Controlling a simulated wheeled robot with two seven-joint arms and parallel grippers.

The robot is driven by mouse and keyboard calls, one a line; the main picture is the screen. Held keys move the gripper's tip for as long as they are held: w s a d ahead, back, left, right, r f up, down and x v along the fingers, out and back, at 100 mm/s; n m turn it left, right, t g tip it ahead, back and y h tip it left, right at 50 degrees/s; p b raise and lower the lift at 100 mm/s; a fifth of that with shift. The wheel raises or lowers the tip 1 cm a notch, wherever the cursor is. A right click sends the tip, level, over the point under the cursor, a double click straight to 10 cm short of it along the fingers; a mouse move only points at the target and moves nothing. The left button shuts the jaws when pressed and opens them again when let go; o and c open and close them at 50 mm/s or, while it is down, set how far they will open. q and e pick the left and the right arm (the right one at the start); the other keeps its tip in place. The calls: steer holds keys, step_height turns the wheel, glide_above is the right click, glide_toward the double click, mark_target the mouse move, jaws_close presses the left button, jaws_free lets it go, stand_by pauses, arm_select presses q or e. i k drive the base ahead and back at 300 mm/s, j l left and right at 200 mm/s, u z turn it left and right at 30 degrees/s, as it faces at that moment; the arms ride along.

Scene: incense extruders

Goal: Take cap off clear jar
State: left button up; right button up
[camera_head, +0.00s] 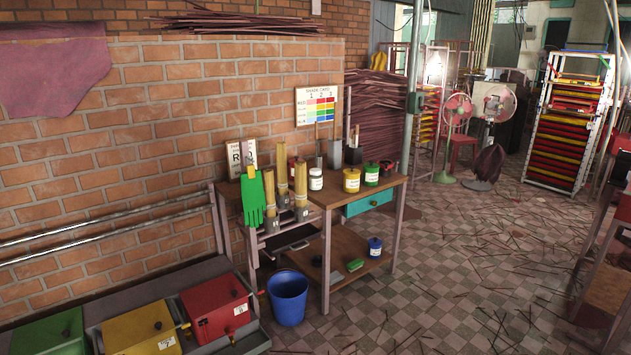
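A small jar (316,181) that looks clear or whitish, with a pale label, stands upright on the wooden workbench (330,198) against the brick wall. Its top looks covered, but it is too small to make out the cap clearly. A yellow jar (351,182) and a green jar (371,175), both with dark tops, stand to its right. Neither of my grippers is in view.
Upright incense extruders (283,190) and a green glove (253,198) are left of the jar. A blue bucket (288,300) stands on the floor by the bench. Red, yellow and green boxes line the lower left. Tiled floor with scattered sticks (450,260) lies right of the bench.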

mark_target(314, 181)
steer(key=i+l, duration=0.15)
steer(key=i, duration=0.35)
steer(key=i+l, duration=0.15)
steer(key=i, duration=0.4)
steer(key=i+l, duration=0.15)
steer(key=i, duration=0.35)
steer(key=i+l+u, duration=0.1)
steer(key=i, duration=0.4)
